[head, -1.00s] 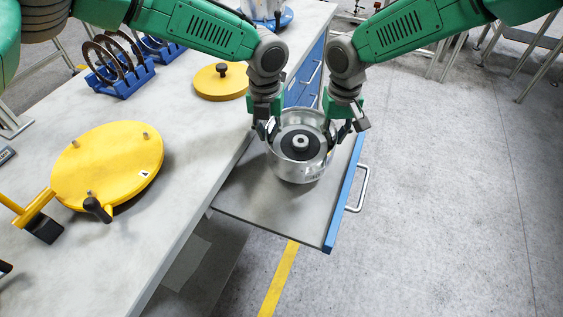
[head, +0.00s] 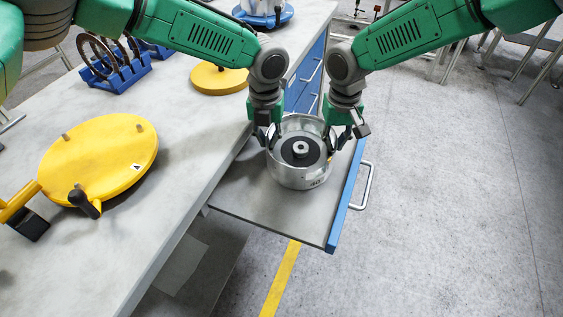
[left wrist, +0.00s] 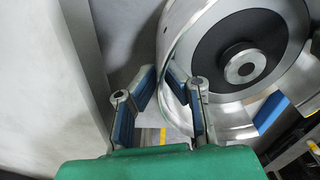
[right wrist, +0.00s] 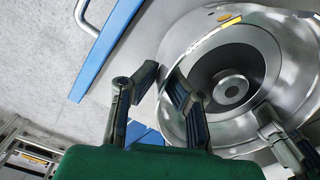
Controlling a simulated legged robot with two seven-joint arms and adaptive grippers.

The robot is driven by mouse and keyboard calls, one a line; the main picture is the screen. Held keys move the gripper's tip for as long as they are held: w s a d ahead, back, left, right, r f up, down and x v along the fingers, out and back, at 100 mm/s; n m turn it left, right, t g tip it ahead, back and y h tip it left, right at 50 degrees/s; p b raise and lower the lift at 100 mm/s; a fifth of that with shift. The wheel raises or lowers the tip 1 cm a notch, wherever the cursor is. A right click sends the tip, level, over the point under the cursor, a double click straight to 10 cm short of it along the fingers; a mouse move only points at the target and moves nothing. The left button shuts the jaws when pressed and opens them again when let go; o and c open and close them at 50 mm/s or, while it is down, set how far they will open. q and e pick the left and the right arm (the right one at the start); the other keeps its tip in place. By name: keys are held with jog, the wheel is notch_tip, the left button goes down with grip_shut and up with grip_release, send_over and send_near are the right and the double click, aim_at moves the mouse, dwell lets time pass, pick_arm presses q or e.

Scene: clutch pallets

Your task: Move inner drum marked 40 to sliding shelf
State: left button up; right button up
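The inner drum (head: 300,178), a silver open-topped cylinder with a dark disc and metal hub inside, sits upright over the pulled-out grey sliding shelf (head: 250,205). The mark 40 shows on its front wall. It appears to rest on the shelf. My left gripper (head: 271,138) is at its left rim, and my right gripper (head: 335,140) at its right rim. In the left wrist view (left wrist: 160,75) and the right wrist view (right wrist: 166,74), the fingertips are close together on either side of the drum wall. Both grippers look shut on the wall.
The worktop (head: 175,200) at left holds a yellow disc (head: 100,160) with pegs, a smaller yellow lid (head: 219,77) and a blue rack (head: 115,70) with rings. The shelf's blue front and handle (head: 366,187) face open floor at right. The shelf's near part is clear.

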pick_arm(q)
jog(key=o, duration=0.3)
jog(key=shift+r, duration=0.1)
pick_arm(e)
jog(key=o, duration=0.3)
jog(key=shift+a+r, duration=0.1)
pick_arm(q)
jog(key=shift+s, duration=0.1)
pick_arm(e)
jog(key=shift+s, duration=0.1)
pick_arm(q)
jog(key=shift+d+r, duration=0.1)
jog(key=shift+r, duration=0.05)
notch_tip(320, 180, up, 12)
jog(key=shift+f, duration=0.25)
jog(key=shift+r, duration=0.1)
pick_arm(e)
notch_tip(320, 180, up, 12)
jog(key=shift+f, duration=0.1)
